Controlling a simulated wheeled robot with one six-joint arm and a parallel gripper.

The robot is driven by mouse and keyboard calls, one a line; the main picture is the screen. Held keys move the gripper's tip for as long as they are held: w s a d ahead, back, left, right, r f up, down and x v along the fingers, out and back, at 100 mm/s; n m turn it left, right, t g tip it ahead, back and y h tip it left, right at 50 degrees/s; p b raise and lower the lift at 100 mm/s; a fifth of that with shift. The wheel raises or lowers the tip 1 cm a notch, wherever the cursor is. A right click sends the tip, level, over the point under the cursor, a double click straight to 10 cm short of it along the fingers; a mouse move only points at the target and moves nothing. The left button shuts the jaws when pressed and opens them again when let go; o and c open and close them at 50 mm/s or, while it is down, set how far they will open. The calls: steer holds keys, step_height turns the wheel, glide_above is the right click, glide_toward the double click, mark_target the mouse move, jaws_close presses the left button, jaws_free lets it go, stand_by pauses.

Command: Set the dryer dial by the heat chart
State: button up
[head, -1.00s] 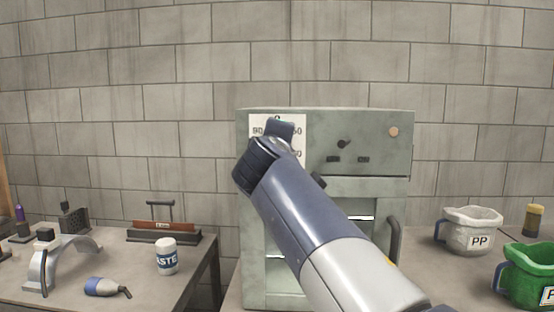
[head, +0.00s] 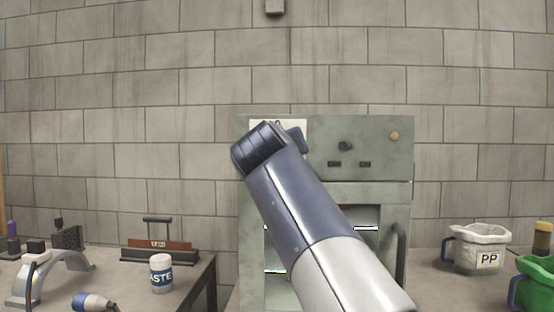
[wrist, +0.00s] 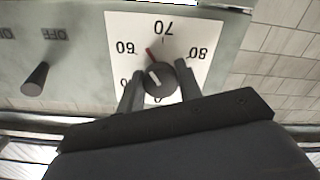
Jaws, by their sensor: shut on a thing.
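The dryer (head: 380,150) is a pale green cabinet against the wall. Its white dial plate (head: 293,127) is mostly behind my arm in the head view. In the wrist view the plate (wrist: 200,28) appears upside down, with 60, 70 and 80 readable and lower numbers partly covered. The round dark dial (wrist: 160,78) has a white mark, and a red pointer (wrist: 152,55) lies between 60 and 70, slightly nearer 70. My gripper (wrist: 159,80) has a finger on each side of the dial and is shut on it. I cannot make out a heat chart.
A dark OFF switch knob (wrist: 35,80) is left of the plate in the wrist view. A PP-labelled pitcher (head: 478,245) and green pitcher (head: 536,285) stand at right. The left table holds a white jar (head: 161,275), metal arch (head: 50,272) and other tools.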

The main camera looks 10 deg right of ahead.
steer(key=m+b, duration=0.2)
steer(key=m, duration=0.4)
steer(key=shift+w+f+b, duration=0.1)
steer(key=shift+f+b, duration=0.05)
steer(key=shift+b, duration=0.15)
steer(key=shift+m, duration=0.4)
steer(key=o, duration=1)
steer(key=shift+c, duration=0.2)
steer(key=v, duration=1.1)
steer(key=shift+b, duration=0.35)
steer(key=shift+w, duration=0.2)
